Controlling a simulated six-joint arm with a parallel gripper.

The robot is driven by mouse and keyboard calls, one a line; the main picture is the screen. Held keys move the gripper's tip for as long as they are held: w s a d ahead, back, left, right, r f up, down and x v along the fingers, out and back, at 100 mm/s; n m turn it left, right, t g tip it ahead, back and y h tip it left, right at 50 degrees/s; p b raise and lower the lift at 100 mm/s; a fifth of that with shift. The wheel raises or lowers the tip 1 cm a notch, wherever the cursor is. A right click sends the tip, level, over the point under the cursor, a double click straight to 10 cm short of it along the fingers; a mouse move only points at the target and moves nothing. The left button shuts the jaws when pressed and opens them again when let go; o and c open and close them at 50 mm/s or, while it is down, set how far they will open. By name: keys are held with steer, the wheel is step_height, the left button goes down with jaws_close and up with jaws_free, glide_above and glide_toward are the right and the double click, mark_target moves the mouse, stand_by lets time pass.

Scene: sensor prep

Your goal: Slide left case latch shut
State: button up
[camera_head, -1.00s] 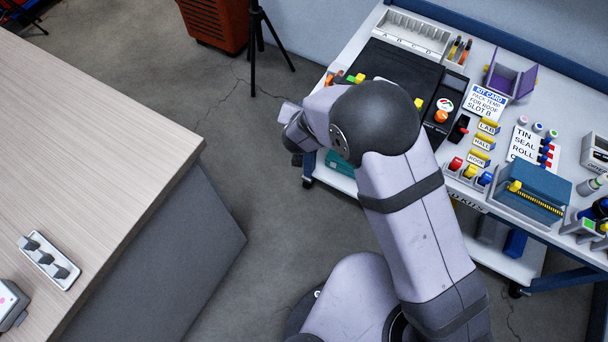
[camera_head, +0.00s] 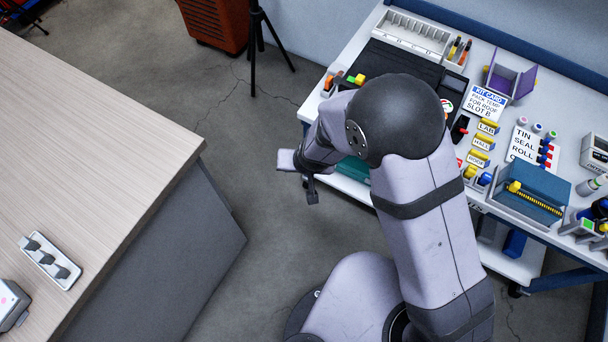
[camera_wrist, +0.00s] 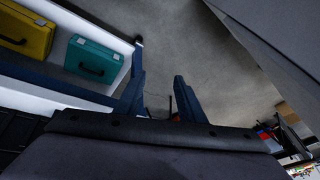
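A flat black case (camera_head: 408,64) lies on the bench's left part. A small yellow-green piece (camera_head: 359,78) shows at its left front edge; it may be the left latch, but I cannot tell its position. My arm hides much of the case's front. My gripper (camera_head: 310,188) hangs beyond the bench's front left edge, over the floor, apart from the case. In the wrist view my gripper (camera_wrist: 159,85) has its two blue fingers spread, with nothing between them but floor. The latch does not show there.
A teal case (camera_wrist: 92,58) and a yellow case (camera_wrist: 25,30) stand on the lower shelf. A divided tray (camera_head: 411,33), kit card (camera_head: 487,102) and blue box (camera_head: 540,188) are on the bench. A tripod (camera_head: 256,50) stands behind.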

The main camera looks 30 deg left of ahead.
steer(key=shift+s+d+r+n+g+h, duration=0.15)
steer(key=shift+s+d+r+g, duration=0.1)
steer(key=shift+s+d, duration=0.4)
steer(key=shift+s+d+r+n+g+h, duration=0.15)
steer(key=shift+s+d+r+g, duration=0.15)
steer(key=shift+d, duration=0.5)
steer(key=shift+f, duration=0.1)
steer(key=w+d+r+m, duration=0.1)
steer(key=w+d+r, duration=0.15)
steer(key=d, duration=0.25)
steer(key=w+d+r+m+h, duration=0.1)
steer(key=d+r, duration=0.2)
steer(key=d, duration=0.2)
steer(key=w+d+r+m, duration=0.1)
steer(key=w+d+r, duration=0.15)
steer(key=d, duration=0.35)
steer(key=s+d+r+m+g+h, duration=0.15)
steer(key=s+d+r, duration=0.25)
steer(key=d, duration=0.6)
steer(key=s+d+r+m+h, duration=0.1)
steer(key=s+d+r+m, duration=0.2)
steer(key=d, duration=0.7)
step_height(320, 180, up, 15)
steer(key=n+p, duration=0.1)
steer(key=p, duration=1.4)
steer(key=shift+s+a, duration=0.3)
steer(key=shift+a, duration=0.05)
